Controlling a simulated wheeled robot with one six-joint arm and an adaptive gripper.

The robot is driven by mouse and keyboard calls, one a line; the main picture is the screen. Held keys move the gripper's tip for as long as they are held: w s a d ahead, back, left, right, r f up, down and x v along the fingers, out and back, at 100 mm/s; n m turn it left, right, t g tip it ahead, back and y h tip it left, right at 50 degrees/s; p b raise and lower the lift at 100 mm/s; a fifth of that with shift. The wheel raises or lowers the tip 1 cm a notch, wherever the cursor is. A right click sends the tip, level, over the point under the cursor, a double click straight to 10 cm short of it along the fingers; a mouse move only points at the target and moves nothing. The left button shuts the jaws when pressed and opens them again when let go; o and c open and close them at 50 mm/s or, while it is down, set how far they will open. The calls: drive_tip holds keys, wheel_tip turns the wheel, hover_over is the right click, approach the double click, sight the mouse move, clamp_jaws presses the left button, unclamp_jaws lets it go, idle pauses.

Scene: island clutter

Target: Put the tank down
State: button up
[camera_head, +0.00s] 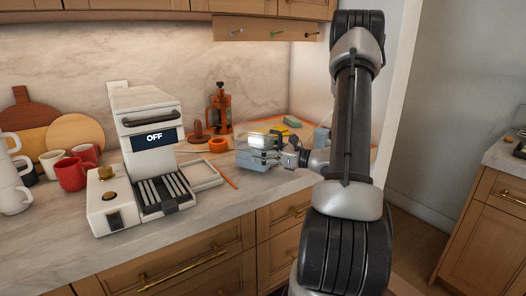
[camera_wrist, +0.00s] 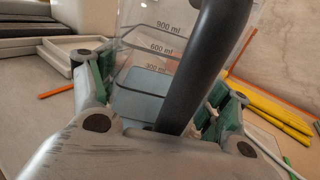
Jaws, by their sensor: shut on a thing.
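The tank is a clear container (camera_head: 256,148) with a dark handle, low over or on the counter to the right of the white coffee machine (camera_head: 150,140). In the wrist view the tank (camera_wrist: 140,85) shows 300, 600 and 900 ml marks and some bluish water near its lower part. My gripper (camera_head: 290,158) is shut on the tank's dark handle (camera_wrist: 205,65), its green-padded fingers (camera_wrist: 155,105) on either side. I cannot tell whether the tank's base touches the counter.
A white tray (camera_head: 203,176) and an orange pencil (camera_head: 230,181) lie beside the machine. A red French press (camera_head: 219,108) stands behind. Mugs (camera_head: 70,174) and cutting boards (camera_head: 77,135) are at left.

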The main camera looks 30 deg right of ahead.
drive_tip(key=shift+f, duration=0.6)
idle(0.7)
drive_tip(key=o, duration=1.5)
drive_tip(key=shift+c, duration=0.2)
drive_tip(key=shift+s, duration=0.1)
drive_tip(key=v, duration=1.1)
drive_tip(key=shift+s+d, duration=0.2)
drive_tip(key=shift+s, duration=0.15)
